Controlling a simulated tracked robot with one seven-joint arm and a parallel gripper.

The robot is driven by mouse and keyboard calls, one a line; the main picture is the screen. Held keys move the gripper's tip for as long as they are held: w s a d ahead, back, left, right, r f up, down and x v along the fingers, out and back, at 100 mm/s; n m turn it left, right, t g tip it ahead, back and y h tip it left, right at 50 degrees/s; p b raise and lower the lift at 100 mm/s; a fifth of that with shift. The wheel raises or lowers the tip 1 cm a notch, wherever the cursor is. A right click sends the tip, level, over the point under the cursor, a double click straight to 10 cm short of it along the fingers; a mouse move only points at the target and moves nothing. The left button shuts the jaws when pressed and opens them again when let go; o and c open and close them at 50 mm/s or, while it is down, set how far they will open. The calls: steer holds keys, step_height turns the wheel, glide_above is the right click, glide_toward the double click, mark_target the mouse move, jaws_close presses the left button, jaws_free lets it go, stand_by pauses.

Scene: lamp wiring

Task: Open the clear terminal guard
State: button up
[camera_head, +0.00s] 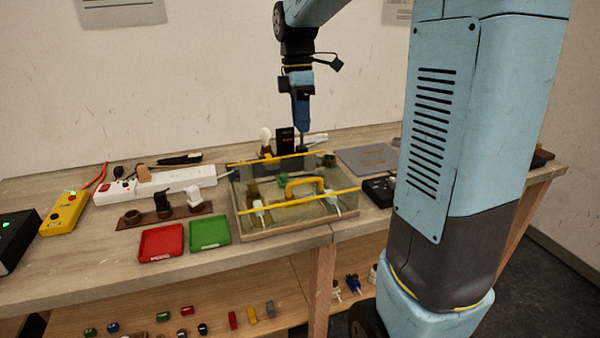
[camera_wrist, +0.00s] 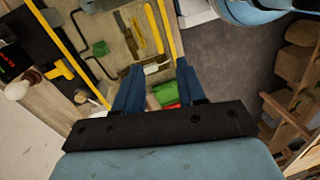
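The clear terminal guard (camera_head: 240,205) is a see-through box cover with yellow edge strips and a yellow handle (camera_head: 305,185) on top. It appears to lie down over the wiring board in the head view. My gripper (camera_head: 302,146) points down above the back part of the guard. In the wrist view, the two blue fingers of my gripper (camera_wrist: 159,67) are spread apart with nothing held between them. Yellow strips of the guard (camera_wrist: 166,28) show beyond the fingertips. Whether a fingertip touches anything cannot be told.
A red tray (camera_head: 161,243) and a green tray (camera_head: 210,233) lie at the front left of the guard. A white power strip (camera_head: 175,182) and brown lamp-socket holder (camera_head: 140,220) are further left. A dark box (camera_head: 379,190) and grey mat (camera_head: 366,158) lie right. A white bulb (camera_head: 265,135) stands behind.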

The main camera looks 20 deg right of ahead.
steer(key=shift+n, duration=0.7)
steer(key=f, duration=0.9)
steer(key=s+f, duration=0.1)
steer(key=f, duration=0.4)
steer(key=shift+f, duration=0.2)
jaws_close()
steer(key=shift+r, duration=0.1)
